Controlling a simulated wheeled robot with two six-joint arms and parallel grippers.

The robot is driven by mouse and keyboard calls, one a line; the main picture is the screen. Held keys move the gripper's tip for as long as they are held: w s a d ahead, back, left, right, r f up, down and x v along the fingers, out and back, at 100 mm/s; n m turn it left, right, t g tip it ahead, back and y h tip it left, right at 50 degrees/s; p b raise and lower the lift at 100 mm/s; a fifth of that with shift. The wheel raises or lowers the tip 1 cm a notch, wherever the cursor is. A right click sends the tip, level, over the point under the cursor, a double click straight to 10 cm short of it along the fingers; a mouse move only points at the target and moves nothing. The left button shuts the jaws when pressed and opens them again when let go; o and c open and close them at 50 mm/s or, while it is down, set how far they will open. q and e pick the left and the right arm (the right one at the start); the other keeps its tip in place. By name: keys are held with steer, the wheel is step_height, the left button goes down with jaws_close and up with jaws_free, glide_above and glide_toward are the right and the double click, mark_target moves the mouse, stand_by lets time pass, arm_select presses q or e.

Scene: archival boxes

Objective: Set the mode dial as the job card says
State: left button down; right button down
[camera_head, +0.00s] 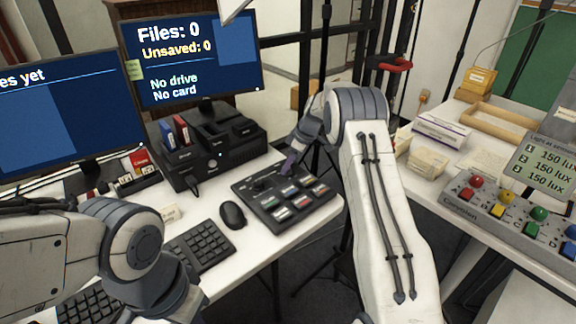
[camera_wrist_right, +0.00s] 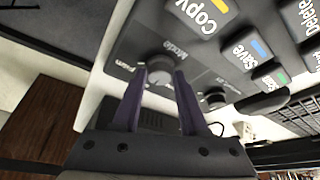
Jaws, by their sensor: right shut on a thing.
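The dark control panel (camera_head: 272,215) lies on the white desk, with several labelled buttons and dials. My right gripper (camera_head: 287,168) is at the panel's back edge in the head view, partly hidden by my arm. In the right wrist view the grey dial marked "Mode" (camera_wrist_right: 160,68) sits between the two purple fingers of my right gripper (camera_wrist_right: 160,80), which are shut on it. The dial's pointer setting is not clear. My left arm shows at the lower left, but its gripper is out of sight. I cannot make out a job card.
A second small knob (camera_wrist_right: 214,97) is close to the right finger. A mouse (camera_head: 232,215) and keyboard (camera_head: 200,248) lie left of the panel. A black dock (camera_head: 212,150) stands behind. The right-hand table holds a box with coloured buttons (camera_head: 505,215).

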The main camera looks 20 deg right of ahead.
steer(key=shift+f, duration=0.1)
steer(key=shift+c, duration=2.2)
jaws_free()
steer(key=v, duration=1)
steer(key=shift+r, duration=0.25)
steer(key=shift+s, duration=0.1)
